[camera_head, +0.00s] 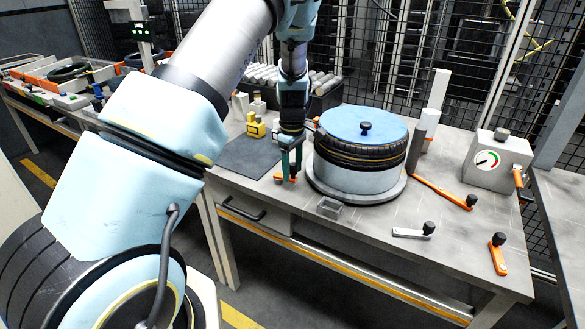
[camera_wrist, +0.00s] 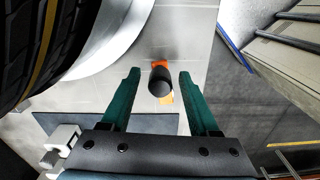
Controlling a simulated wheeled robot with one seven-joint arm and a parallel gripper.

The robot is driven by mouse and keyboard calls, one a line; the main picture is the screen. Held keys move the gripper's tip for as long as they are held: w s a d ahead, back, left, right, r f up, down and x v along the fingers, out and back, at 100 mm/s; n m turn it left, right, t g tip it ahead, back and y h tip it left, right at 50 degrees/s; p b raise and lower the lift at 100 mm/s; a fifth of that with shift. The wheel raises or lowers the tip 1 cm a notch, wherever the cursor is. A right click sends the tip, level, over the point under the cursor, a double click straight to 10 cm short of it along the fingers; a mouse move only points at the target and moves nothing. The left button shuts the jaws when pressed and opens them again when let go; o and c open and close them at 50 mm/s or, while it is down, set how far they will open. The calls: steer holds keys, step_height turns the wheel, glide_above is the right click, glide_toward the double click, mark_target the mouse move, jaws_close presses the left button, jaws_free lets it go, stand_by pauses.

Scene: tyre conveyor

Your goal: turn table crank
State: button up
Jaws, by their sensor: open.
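An orange crank (camera_head: 279,179) lies low on the table beside the round base, mostly hidden behind my gripper in the head view. In the wrist view its black knob (camera_wrist: 160,84) shows end-on, with bits of orange above and below it. My gripper (camera_head: 290,172) points down at the crank with its green fingers apart. In the wrist view the open fingers (camera_wrist: 160,75) stand on both sides of the knob, with a gap to each. I cannot tell how far down the knob they reach.
A tyre (camera_head: 360,154) with a blue lid (camera_head: 345,124) sits on the round base (camera_head: 320,187) close right of my gripper. Orange handles (camera_head: 440,190) (camera_head: 498,255), a grey handle (camera_head: 408,233) and a gauge box (camera_head: 497,165) are farther right.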

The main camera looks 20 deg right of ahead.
step_height(320, 180, up, 11)
steer(key=shift+f+b, duration=0.1)
steer(key=shift+b, duration=1.1)
